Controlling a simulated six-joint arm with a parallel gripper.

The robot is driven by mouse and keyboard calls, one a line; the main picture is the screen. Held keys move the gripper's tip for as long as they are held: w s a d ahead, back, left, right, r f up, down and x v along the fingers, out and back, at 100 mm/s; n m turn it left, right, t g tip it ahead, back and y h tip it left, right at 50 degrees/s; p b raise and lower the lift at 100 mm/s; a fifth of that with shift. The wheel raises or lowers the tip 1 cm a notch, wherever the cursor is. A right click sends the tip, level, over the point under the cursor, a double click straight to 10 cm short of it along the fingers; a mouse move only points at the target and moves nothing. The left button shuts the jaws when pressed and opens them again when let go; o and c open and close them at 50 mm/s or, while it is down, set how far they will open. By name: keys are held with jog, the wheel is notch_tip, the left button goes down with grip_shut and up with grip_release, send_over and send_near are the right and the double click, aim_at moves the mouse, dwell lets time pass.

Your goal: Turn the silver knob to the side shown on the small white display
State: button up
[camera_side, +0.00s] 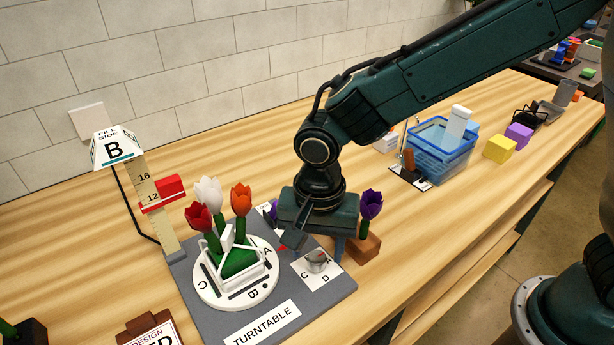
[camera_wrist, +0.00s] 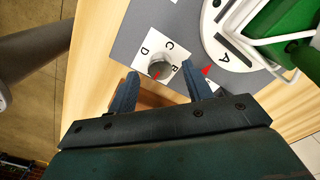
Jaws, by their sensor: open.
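The silver knob (camera_side: 317,258) sits on a white plate lettered around its edge, at the front right of the grey turntable base. In the wrist view the knob (camera_wrist: 159,67) lies between the fingertips, with C, D and B readable; its red mark points down-left, away from C. The small white display (camera_side: 113,146) reads "FILL SIDE" and a large B. My gripper (camera_side: 315,243) is open above the knob plate, fingers pointing down, one at each side of the knob (camera_wrist: 160,72). I cannot tell whether they touch it.
The round white turntable (camera_side: 208,291) holds tulips in a white frame; its A side faces a red arrow (camera_wrist: 207,70). A ruler post with a red slider (camera_side: 170,187) stands behind. A purple flower (camera_side: 371,204) in a wooden block is close to my gripper. A blue basket (camera_side: 440,150) stands farther right.

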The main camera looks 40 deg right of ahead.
jog(key=shift+f, duration=0.75)
jog(key=c, duration=1)
jog(key=shift+o, duration=0.2)
jog(key=shift+n, duration=0.3)
